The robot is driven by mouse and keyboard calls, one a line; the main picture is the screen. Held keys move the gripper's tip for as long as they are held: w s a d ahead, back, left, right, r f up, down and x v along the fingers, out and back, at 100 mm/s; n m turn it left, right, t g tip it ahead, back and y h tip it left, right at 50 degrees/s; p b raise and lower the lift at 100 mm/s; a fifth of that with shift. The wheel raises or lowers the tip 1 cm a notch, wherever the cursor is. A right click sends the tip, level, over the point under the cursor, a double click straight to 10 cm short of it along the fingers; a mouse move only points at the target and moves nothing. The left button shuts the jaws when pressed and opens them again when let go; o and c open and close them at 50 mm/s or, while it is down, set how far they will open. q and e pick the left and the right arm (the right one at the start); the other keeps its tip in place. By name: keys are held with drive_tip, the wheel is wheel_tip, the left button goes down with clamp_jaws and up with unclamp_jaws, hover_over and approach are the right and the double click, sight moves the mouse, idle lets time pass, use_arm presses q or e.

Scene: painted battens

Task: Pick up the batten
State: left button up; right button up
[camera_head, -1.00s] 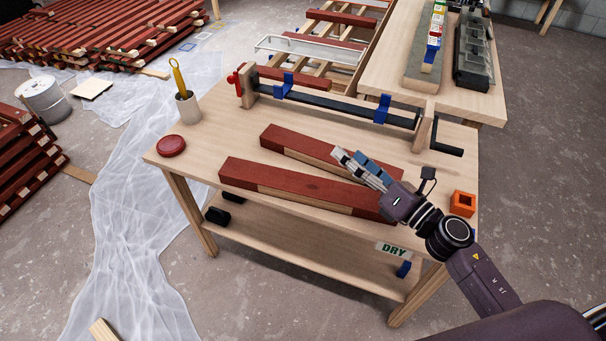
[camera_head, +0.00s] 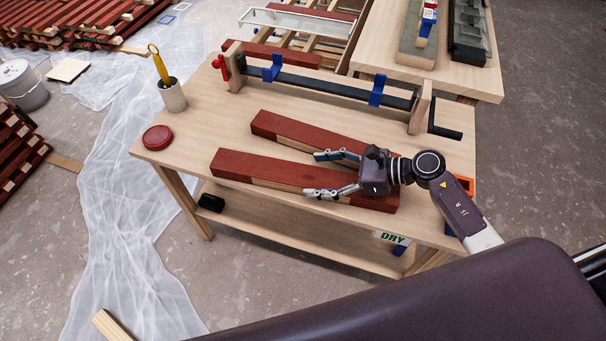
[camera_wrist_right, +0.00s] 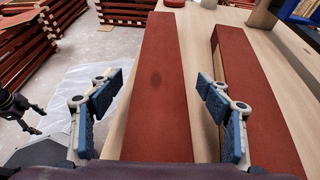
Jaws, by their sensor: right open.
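Two red-painted battens with bare-wood patches lie on the wooden workbench (camera_head: 200,125). The front batten (camera_head: 245,165) shows a dark spot on top in the right wrist view (camera_wrist_right: 157,85). The rear batten (camera_head: 285,127) lies behind it, to the right in the wrist view (camera_wrist_right: 250,85). My right gripper (camera_head: 314,174) is open and empty over the front batten, one finger on each side of it; the wrist view (camera_wrist_right: 160,95) shows gaps on both sides. Finger height against the batten is unclear. A dark jointed shape at the wrist view's left edge looks like my left gripper (camera_wrist_right: 32,118).
A clamp rig with a dark bar (camera_head: 325,90) runs along the bench's back. A cup (camera_head: 173,96) with a yellow-handled tool and a red lid (camera_head: 158,138) stand left. An orange block (camera_head: 462,186) sits right, partly behind my arm. The bench's left front is clear.

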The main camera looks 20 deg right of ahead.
drive_tip(key=shift+x, duration=1)
drive_tip(key=c, duration=1.8)
drive_tip(key=shift+w+r, duration=0.1)
clamp_jaws()
